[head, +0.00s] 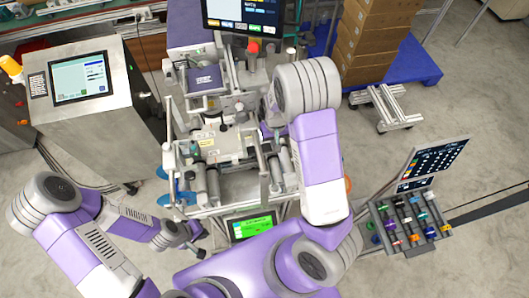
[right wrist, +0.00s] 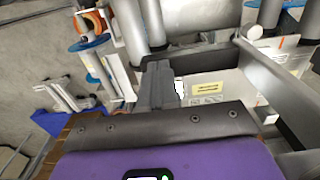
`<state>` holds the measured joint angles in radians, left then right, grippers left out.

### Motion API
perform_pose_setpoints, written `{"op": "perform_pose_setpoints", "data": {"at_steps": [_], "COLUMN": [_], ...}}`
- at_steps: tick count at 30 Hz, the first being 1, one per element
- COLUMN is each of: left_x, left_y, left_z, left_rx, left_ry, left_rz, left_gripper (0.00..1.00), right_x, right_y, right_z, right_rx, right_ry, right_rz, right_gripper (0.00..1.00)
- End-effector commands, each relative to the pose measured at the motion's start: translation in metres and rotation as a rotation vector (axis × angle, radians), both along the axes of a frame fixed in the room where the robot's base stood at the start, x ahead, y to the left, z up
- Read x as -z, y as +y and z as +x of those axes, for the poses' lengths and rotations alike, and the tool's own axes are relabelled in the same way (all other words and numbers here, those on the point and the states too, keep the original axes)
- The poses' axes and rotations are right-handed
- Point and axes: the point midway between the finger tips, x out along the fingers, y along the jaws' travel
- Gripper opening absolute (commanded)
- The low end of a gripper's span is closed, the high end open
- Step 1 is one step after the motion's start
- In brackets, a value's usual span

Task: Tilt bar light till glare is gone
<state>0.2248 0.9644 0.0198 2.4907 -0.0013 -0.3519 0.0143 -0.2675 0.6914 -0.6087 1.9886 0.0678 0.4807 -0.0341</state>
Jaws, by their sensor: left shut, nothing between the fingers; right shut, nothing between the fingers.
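The machine (head: 225,150) with its rollers stands at the centre of the head view. A long grey bar (right wrist: 272,75) runs diagonally at the right of the right wrist view; I cannot tell whether it is the bar light. A small bright white patch (right wrist: 180,88) shows beside my right gripper (right wrist: 158,85), on or near a pale panel with a yellow label (right wrist: 207,88). My right gripper is shut and empty over the machine; my arm mostly hides it in the head view. My left gripper (head: 198,250) is shut and empty, low in front of the machine's left side.
A green-lit screen (head: 252,226) sits at the machine's front. A console with a screen (head: 80,78) stands left. A rack of coloured spools (head: 408,222) and a tilted display (head: 432,163) stand right. Boxes (head: 372,35) rest on a blue pallet behind. Floor at right is partly clear.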

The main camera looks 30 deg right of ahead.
Motion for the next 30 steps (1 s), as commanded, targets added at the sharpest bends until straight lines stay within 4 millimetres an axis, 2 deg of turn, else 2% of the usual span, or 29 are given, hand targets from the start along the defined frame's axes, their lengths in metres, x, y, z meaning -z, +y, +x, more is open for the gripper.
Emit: {"op": "perform_pose_setpoints", "data": {"at_steps": [30], "left_x": [0.010], "left_y": [0.000], "left_z": [0.000], "left_rx": [0.000], "left_ry": [0.000], "left_rz": [0.000], "left_gripper": [0.00], "right_x": [0.013], "right_y": [0.000], "right_z": [0.000], "right_rx": [0.000], "right_ry": [0.000], "right_rz": [0.000], "right_gripper": [0.00]}}
